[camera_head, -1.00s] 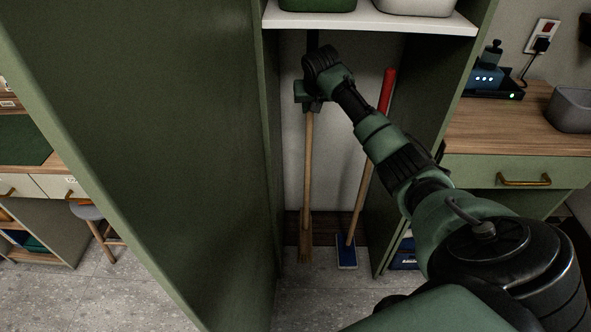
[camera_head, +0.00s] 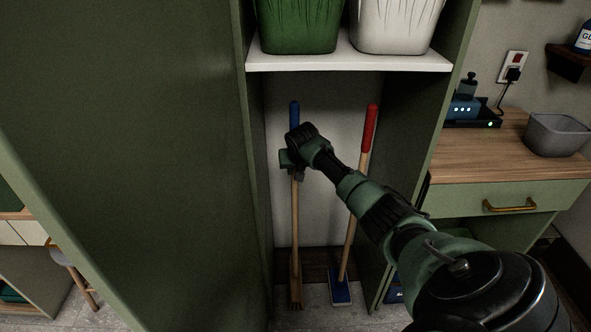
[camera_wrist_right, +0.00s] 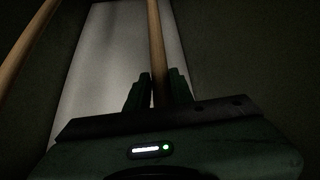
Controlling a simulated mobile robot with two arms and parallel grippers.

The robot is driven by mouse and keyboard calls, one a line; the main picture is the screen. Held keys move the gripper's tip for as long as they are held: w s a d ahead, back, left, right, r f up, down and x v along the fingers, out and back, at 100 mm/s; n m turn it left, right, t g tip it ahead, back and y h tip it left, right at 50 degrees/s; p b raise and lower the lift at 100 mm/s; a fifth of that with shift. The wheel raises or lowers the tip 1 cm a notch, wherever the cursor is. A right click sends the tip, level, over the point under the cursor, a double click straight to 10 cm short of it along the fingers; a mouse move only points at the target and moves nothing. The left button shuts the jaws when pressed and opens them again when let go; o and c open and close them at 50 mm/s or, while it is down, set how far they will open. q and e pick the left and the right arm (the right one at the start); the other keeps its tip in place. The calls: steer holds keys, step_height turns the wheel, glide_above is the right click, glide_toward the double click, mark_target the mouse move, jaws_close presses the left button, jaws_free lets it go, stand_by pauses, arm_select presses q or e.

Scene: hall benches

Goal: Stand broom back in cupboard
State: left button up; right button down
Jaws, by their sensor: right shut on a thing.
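The broom (camera_head: 295,215) stands upright inside the green cupboard, with a blue-tipped wooden handle and its head at the cupboard floor. My right gripper (camera_head: 291,163) is shut on the broom's handle, below the blue grip. In the right wrist view the handle (camera_wrist_right: 157,50) runs between the two fingers (camera_wrist_right: 158,92). The cupboard's back wall (camera_head: 325,215) is pale, and a white shelf (camera_head: 350,62) crosses above the broom. My left gripper is not in view.
A second tool with a red grip (camera_head: 370,128) and a blue head (camera_head: 340,291) leans to the right of the broom. Green (camera_head: 298,22) and white (camera_head: 396,25) bins sit on the shelf. A green panel (camera_head: 130,130) fills the left. A wooden counter (camera_head: 490,150) stands at right.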

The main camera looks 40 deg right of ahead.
steer(key=shift+w+r, duration=0.1)
steer(key=shift+r, duration=0.05)
steer(key=c, duration=1.2)
jaws_free()
steer(key=shift+c, duration=0.2)
steer(key=shift+s+a+r, duration=0.15)
steer(key=shift+s+r, duration=0.1)
steer(key=shift+r, duration=0.15)
steer(key=p+v, duration=0.1)
steer(key=v, duration=1)
